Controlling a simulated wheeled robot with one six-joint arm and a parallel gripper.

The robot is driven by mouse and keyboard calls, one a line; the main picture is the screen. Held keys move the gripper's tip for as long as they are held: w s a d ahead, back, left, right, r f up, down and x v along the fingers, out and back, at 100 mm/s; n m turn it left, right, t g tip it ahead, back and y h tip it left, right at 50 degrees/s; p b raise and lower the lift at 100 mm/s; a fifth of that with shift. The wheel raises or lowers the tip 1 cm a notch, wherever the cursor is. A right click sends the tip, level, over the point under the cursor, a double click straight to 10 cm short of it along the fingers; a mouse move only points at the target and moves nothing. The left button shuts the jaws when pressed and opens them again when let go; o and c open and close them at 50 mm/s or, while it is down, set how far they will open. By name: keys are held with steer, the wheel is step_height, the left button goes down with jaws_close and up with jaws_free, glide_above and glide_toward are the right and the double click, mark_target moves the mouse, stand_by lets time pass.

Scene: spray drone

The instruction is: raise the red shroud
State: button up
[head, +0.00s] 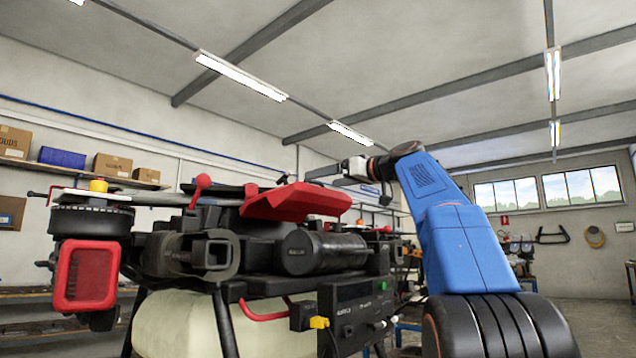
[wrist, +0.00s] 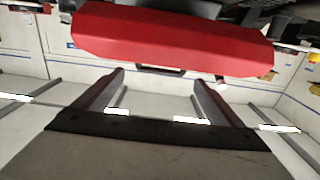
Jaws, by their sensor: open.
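The red shroud (head: 297,203) is a faceted cover on top of the drone (head: 205,250), its near end tilted slightly upward in the head view. It fills the top of the wrist view (wrist: 170,40), where the scene appears upside down. A small dark loop (wrist: 160,69) shows at the shroud's edge there. My gripper (head: 312,174) is open and empty, just above and beside the shroud's right end in the head view. In the wrist view its two fingers (wrist: 160,80) point toward the shroud's edge, with a gap visible between them. I see no contact.
A red-knobbed lever (head: 201,183) stands left of the shroud. A dark cylinder (head: 318,250) and a control box (head: 355,312) sit below it. A pale tank (head: 180,325) hangs under the drone. Shelves with boxes (head: 112,166) line the left wall. The air above the shroud is clear.

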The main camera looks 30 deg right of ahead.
steer(key=v, duration=1.1)
steer(key=shift+s, duration=0.2)
